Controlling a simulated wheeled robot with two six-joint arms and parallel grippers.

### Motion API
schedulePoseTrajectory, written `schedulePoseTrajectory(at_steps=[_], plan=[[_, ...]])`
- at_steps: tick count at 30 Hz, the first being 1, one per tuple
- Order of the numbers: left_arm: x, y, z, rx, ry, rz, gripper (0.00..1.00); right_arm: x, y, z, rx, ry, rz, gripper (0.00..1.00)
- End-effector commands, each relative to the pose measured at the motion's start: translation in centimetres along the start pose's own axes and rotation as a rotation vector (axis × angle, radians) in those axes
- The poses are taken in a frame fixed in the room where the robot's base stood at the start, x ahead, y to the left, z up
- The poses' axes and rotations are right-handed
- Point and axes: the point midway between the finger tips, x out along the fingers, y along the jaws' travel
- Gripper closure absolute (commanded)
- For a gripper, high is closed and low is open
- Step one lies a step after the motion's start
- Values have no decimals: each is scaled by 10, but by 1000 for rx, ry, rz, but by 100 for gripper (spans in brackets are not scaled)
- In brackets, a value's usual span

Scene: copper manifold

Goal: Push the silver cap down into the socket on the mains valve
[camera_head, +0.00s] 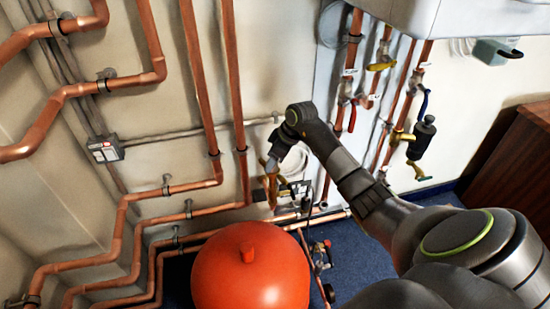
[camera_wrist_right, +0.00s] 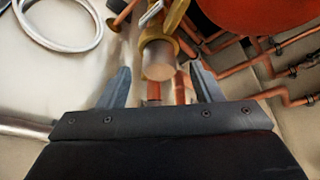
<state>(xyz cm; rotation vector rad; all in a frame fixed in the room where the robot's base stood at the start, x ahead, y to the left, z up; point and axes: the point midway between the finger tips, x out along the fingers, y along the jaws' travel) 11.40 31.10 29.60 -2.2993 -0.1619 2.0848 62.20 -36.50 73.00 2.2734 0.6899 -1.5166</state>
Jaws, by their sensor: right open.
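A silver round cap (camera_wrist_right: 158,62) with a flat face sits at a brass valve (camera_wrist_right: 162,38) in the right wrist view. I cannot tell how deep the cap sits in the socket. My right gripper (camera_wrist_right: 160,72) is open, one finger on each side of the cap, with a visible gap to each. In the head view my right arm reaches in from the right, and its gripper (camera_head: 272,160) is at a brass valve (camera_head: 271,186) low on the wall. The cap is not clearly visible there. My left gripper is not in view.
A red round tank (camera_head: 250,275) stands just below the valve. Copper pipes (camera_head: 130,215) run along the wall to the left, with more pipes and valves (camera_head: 380,66) at the right. A coiled white hose (camera_wrist_right: 62,25) hangs beside the valve. A brown cabinet (camera_head: 515,165) stands far right.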

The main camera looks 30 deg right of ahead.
Motion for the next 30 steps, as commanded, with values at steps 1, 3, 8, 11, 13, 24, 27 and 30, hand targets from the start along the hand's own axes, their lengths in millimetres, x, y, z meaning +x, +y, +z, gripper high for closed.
schedulePoseTrajectory(at_steps=[1, 3, 8, 11, 13, 24, 27, 30], plan=[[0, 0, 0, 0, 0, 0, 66, 0, 0, 0, 0, 0, 0, 41], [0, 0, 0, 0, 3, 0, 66, 0, 0, 0, 0, 0, 0, 41], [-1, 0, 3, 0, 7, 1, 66, -18, 1, -1, -2, 2, 3, 41], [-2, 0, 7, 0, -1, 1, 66, -41, 2, 0, -3, 1, 5, 41], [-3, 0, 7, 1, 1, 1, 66, -59, 1, 0, -3, 1, 5, 41], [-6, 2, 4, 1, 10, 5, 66, -144, 1, 0, -2, 0, 5, 41], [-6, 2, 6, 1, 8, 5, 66, -159, 1, 0, -1, 0, 3, 41], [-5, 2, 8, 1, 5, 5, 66, -168, 1, 0, -1, -1, 2, 41]])
